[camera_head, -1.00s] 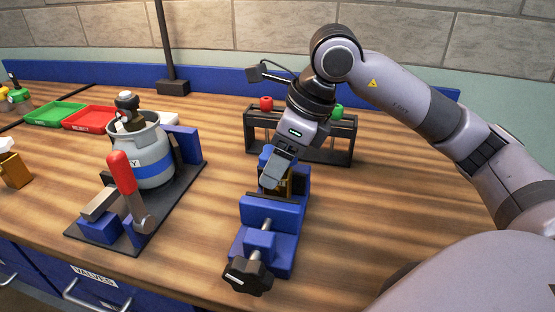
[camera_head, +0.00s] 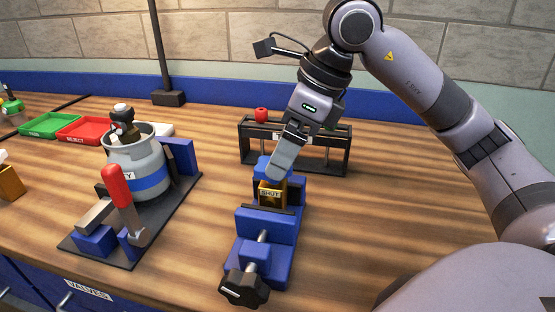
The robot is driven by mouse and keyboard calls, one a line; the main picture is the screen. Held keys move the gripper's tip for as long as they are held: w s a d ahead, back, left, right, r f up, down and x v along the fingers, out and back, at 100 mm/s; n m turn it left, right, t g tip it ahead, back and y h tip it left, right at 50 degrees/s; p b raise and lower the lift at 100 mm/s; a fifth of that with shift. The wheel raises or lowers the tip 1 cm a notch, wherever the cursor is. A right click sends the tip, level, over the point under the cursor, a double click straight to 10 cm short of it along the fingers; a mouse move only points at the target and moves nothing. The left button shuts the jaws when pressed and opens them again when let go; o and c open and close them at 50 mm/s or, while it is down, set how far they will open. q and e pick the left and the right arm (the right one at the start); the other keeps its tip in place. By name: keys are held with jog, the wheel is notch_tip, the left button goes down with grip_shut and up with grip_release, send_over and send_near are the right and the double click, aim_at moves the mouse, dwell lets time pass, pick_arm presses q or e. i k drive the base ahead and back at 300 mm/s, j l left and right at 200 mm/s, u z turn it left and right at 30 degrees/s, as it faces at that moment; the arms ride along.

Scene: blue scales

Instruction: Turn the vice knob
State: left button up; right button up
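The blue vice (camera_head: 262,238) stands on the wooden bench with its jaws around a brass block (camera_head: 270,193) labelled "SHUT". Its black vice knob (camera_head: 243,288) is at the near end, at the bottom of the view. My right gripper (camera_head: 281,166) hangs just above and behind the brass block, pointing down, well away from the knob. From this side its fingers overlap, so I cannot tell whether they are apart. A small gap seems to show between the gripper and the block. My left gripper is not in view.
A grey canister (camera_head: 141,170) is in a fixture with a red-handled clamp (camera_head: 118,188) left of the vice. A black rack (camera_head: 325,148) with a red knob stands behind the vice. Green (camera_head: 50,125) and red (camera_head: 86,130) trays lie far left. The bench right of the vice is clear.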

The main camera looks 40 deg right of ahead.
aim_at(245, 289)
jog(key=k+j, duration=0.8)
